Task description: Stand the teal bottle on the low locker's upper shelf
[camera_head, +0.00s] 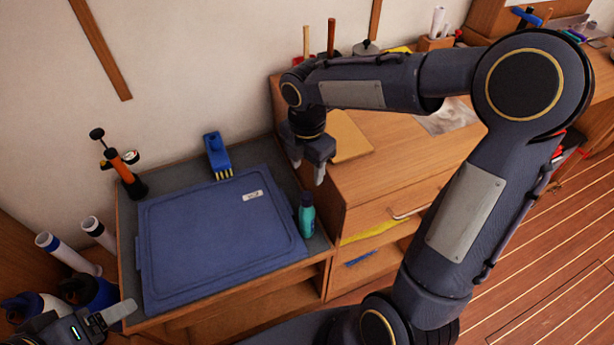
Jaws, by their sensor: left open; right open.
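The teal bottle (306,220) stands upright with a dark blue cap, at the right edge of the low locker's (125,245) grey top, beside a large blue lid. The locker's open front shows a wooden shelf space (285,299) below the top; its inside is mostly hidden by the top and my arm. My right gripper (308,174) is open and empty, pointing down above and behind the bottle, apart from it. My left gripper (102,322) is open at the lower left corner, partly cut off by the frame, left of the locker's front.
The blue lid (215,235) covers most of the locker top. A taller wooden cabinet (400,170) adjoins on the right.

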